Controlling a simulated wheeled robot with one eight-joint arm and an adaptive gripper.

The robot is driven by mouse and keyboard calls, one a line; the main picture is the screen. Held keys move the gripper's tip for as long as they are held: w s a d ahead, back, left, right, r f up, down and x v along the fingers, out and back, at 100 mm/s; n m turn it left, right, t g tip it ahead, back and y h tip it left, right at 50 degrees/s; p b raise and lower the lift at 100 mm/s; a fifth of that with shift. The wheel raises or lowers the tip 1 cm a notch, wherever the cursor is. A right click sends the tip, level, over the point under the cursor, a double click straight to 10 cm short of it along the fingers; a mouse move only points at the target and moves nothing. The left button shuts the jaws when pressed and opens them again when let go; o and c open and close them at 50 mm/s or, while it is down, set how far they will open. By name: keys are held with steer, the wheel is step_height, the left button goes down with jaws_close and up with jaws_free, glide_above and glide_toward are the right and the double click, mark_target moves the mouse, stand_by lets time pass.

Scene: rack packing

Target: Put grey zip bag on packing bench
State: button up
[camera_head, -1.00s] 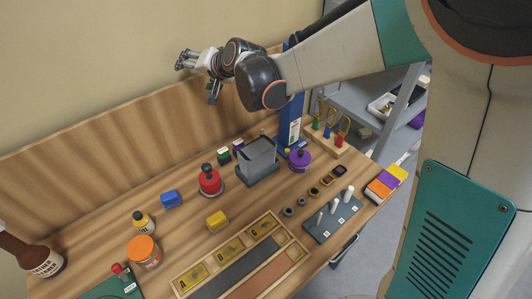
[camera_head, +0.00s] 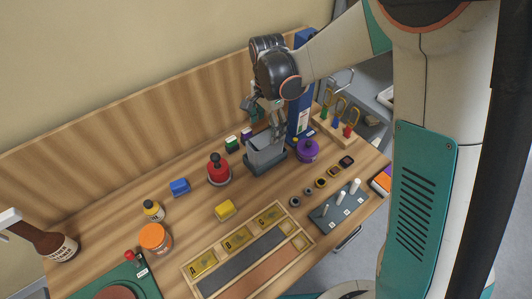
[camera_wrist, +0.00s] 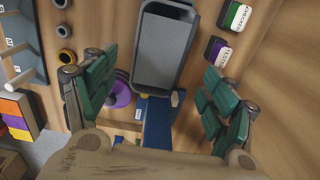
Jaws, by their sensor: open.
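No plainly recognisable grey zip bag shows. A grey box-like thing (camera_head: 264,150) stands upright in a dark tray-like base (camera_head: 280,165) near the back of the wooden bench (camera_head: 110,224); I cannot tell whether it is the bag. It shows in the wrist view (camera_wrist: 162,48) as a dark grey rounded rectangle with a raised rim, at top centre. My gripper (camera_head: 274,122) is low over it, pointing down. In the wrist view its green-padded fingers (camera_wrist: 158,92) are spread wide, with nothing held between them. Contact with the grey thing cannot be told.
A tall blue box (camera_head: 301,113) stands close right of my gripper, and a purple item (camera_head: 307,151) beside the base. A red knobbed item (camera_head: 218,170) is to the left. A wooden tool rack (camera_head: 337,128) is at right. The wooden back panel (camera_head: 150,120) rises behind.

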mark_target(265, 144)
steer(key=f, duration=0.2)
steer(key=f+b, duration=0.1)
steer(key=f, duration=0.5)
steer(key=shift+s+a+f, duration=0.25)
steer(key=shift+a, duration=0.05)
steer(key=c, duration=1.5)
steer(key=shift+r, duration=0.1)
